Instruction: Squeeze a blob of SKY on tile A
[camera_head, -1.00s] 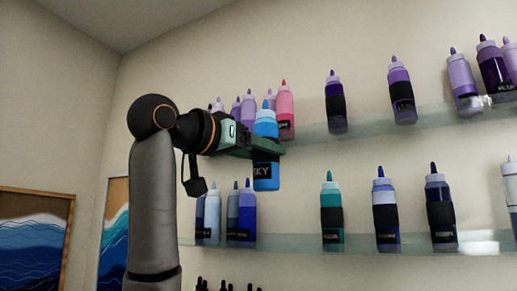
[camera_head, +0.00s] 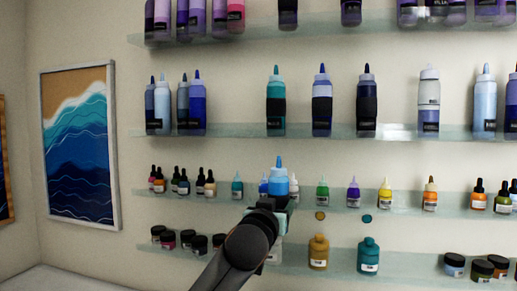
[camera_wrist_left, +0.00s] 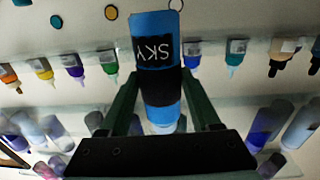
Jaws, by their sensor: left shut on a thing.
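The SKY bottle (camera_head: 279,181), bright blue with a light blue cap and nozzle, is upright in the head view, its lower part hidden by my gripper. In the left wrist view the bottle (camera_wrist_left: 155,28) appears upside down, with a black SKY label. My left gripper (camera_head: 272,211) is shut on it, with a dark green finger on each side in the wrist view. The bottle is held in front of the shelves. Tile A is not in view. My right gripper is not in view.
Glass shelves (camera_head: 225,131) carry squeeze bottles, droppers and small bottles along the wall. Low jars and two larger bottles, one ochre (camera_head: 318,252) and one teal (camera_head: 368,256), stand on the lowest visible shelf. A framed wave picture (camera_head: 82,150) hangs at left.

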